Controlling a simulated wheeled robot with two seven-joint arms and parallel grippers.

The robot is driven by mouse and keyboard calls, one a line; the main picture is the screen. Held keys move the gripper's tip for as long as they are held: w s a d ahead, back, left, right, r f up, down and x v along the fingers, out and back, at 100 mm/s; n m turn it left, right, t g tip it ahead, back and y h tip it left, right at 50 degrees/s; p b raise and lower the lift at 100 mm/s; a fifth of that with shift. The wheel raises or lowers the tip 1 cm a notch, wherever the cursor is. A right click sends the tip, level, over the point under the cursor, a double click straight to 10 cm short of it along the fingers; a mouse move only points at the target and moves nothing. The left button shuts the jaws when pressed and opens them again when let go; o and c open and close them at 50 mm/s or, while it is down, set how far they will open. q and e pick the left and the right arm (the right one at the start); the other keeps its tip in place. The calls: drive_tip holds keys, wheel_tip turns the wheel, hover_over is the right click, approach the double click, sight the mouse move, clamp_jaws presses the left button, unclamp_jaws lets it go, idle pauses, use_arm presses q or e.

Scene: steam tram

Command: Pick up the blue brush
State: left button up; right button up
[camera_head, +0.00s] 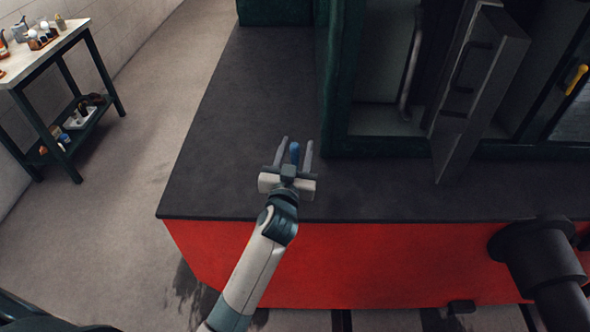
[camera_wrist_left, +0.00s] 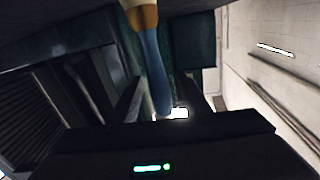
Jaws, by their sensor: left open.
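The blue brush (camera_head: 294,152) shows as a small blue piece between the two fingers of my left gripper (camera_head: 296,147) in the head view. In the left wrist view the brush (camera_wrist_left: 156,70) has a blue handle and a tan and pale part at the top edge, where it is cut off. Its handle end reaches down between the fingers. My left gripper is open, with a finger on each side of the brush; I cannot tell whether either touches it. My right gripper is not in view.
The gripper is over the dark deck (camera_head: 235,130) of the red-sided tram (camera_head: 330,265). A grey open door (camera_head: 480,90) stands to the right. A table (camera_head: 45,55) with bottles is at the far left. The deck left of the gripper is clear.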

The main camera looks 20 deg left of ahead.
use_arm(q)
drive_tip(key=shift+w+a, duration=0.15)
drive_tip(key=shift+w, duration=0.8)
clamp_jaws()
